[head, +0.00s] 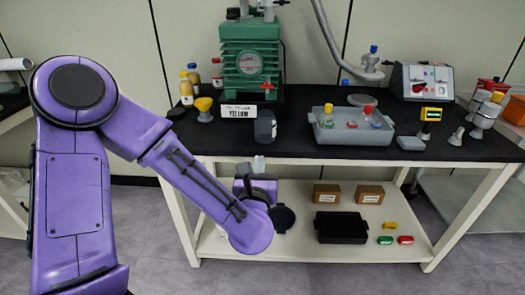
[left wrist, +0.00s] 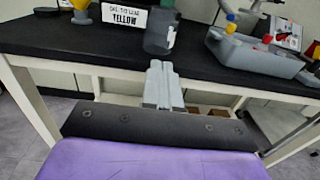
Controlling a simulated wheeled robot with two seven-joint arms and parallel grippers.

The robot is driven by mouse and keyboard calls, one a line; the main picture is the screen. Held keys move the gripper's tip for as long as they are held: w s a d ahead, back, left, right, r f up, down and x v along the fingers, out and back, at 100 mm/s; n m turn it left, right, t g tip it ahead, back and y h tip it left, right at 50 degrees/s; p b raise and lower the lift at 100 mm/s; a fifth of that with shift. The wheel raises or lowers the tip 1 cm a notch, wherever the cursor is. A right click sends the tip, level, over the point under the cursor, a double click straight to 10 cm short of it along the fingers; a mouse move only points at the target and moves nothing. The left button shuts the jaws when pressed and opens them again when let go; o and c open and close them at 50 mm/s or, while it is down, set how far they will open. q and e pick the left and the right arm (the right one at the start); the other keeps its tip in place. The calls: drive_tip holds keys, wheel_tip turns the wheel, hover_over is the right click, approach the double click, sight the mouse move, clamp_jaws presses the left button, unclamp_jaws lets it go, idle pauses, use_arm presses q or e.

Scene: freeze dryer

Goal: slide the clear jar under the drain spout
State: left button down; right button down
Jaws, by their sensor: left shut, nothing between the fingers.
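The clear jar (head: 265,127), which looks dark grey and see-through, stands upright on the black bench top, just right of the yellow-label sign (head: 239,111). It also shows in the left wrist view (left wrist: 160,32), straight beyond my fingertips. The green pump (head: 249,55) stands behind the jar. I cannot make out its drain spout clearly. My left gripper (head: 259,161) is shut and empty at the bench's front edge, in front of and below the jar. Its closed fingers (left wrist: 159,66) appear apart from the jar. My right gripper is not in view.
A grey tray (head: 318,133) with flasks sits to the jar's right. The bench front edge lies close to my gripper. Below, a shelf holds boxes (head: 327,193) and a black tray (head: 342,228).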

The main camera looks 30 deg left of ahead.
sight(264, 131)
use_arm(q)
drive_tip(key=x, duration=1.3)
drive_tip(key=shift+w, duration=0.25)
drive_tip(key=b+x, duration=0.1)
drive_tip(key=x, duration=0.3)
drive_tip(key=shift+f, duration=0.15)
drive_tip(key=shift+a, duration=0.1)
